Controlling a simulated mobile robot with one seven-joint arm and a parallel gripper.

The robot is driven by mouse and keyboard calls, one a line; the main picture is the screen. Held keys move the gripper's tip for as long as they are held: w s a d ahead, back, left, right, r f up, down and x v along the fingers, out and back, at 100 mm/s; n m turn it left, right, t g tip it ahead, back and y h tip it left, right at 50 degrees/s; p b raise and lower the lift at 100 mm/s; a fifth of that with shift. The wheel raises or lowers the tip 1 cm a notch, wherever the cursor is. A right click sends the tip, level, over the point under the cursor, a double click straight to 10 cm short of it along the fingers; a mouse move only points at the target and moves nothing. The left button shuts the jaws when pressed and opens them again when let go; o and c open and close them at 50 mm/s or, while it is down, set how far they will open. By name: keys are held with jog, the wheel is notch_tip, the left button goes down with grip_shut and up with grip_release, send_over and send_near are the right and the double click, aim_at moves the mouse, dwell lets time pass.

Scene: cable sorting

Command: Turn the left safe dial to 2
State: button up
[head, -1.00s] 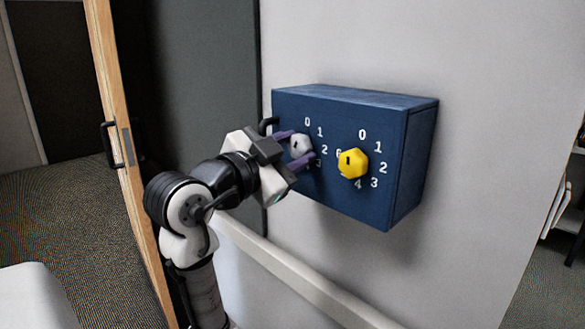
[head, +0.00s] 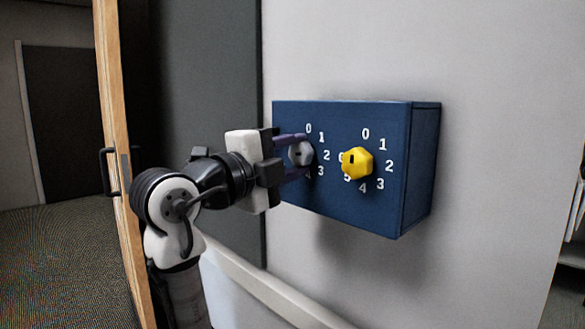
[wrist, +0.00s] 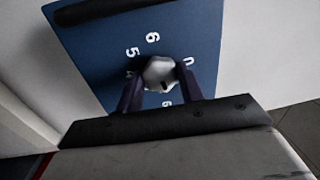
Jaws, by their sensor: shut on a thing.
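The left safe dial (head: 301,153) is a grey-white knob on the front of a blue safe box (head: 335,216). Numbers ring it; 0, 1, 2 and 3 show in the head view. My gripper (head: 298,154) is shut on this dial, with one purple finger above it and one below. In the wrist view, the dial (wrist: 159,70) sits between the two fingers (wrist: 166,88). Its dark mark points down in that picture, away from the 6, towards a partly hidden digit that I cannot read surely. The fingers hide some numbers.
A yellow dial (head: 357,163) with its own number ring is close to the right of the grey one. A wooden door edge (head: 112,130) stands left of my arm.

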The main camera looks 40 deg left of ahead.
jog(key=shift+m+b, duration=0.45)
jog(key=shift+m, duration=0.65)
jog(key=shift+h, duration=0.3)
jog(key=o, duration=1)
jog(key=s, duration=0.4)
jog(key=s+f+b, duration=0.1)
jog(key=s, duration=0.4)
jog(key=s+a, duration=0.1)
jog(key=s, duration=0.3)
jog(key=shift+s+f+b, duration=0.15)
jog(key=shift+s+b, duration=0.15)
jog(key=shift+s, duration=0.05)
